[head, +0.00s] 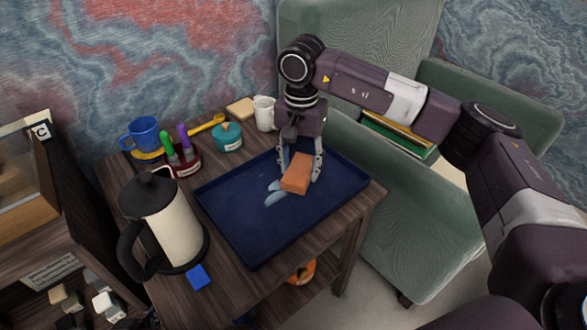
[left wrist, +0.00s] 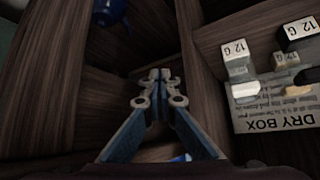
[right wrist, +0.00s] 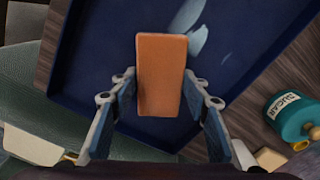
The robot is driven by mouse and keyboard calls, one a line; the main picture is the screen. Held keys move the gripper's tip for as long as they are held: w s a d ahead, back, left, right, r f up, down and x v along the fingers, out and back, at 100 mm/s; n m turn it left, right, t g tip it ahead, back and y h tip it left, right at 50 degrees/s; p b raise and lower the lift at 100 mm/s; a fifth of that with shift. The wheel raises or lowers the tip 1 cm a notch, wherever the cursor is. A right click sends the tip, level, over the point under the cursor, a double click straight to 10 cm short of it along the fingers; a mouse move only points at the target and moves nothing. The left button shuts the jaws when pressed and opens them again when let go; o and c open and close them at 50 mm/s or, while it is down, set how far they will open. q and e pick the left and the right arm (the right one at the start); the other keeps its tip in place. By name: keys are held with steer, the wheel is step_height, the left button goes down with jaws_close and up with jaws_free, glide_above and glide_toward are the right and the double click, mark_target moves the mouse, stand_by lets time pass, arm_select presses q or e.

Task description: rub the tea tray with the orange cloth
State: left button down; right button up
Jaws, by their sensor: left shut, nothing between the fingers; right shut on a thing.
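The orange cloth (head: 297,172) is a folded block held between the fingers of my right gripper (head: 301,176). It also fills the middle of the right wrist view (right wrist: 161,70). The dark blue tea tray (head: 240,225) lies on the wooden table under the gripper. The cloth is over the tray's middle, at or just above its floor; I cannot tell if they touch. Pale whitish smears (head: 272,198) show on the tray beside the cloth, and also in the right wrist view (right wrist: 197,40). My left gripper (left wrist: 160,75) is shut and empty above wooden shelving.
A cream pot with black lid (head: 168,225) stands left of the tray, near a blue block (head: 199,277). A teal sugar jar (head: 228,137), white mug (head: 264,113) and blue cup (head: 144,134) line the back. A green armchair (head: 425,215) stands right.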

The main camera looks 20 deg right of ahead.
mark_target(289, 176)
arm_select(q)
steer(key=shift+w+r, duration=0.1)
arm_select(e)
steer(key=shift+a, duration=0.1)
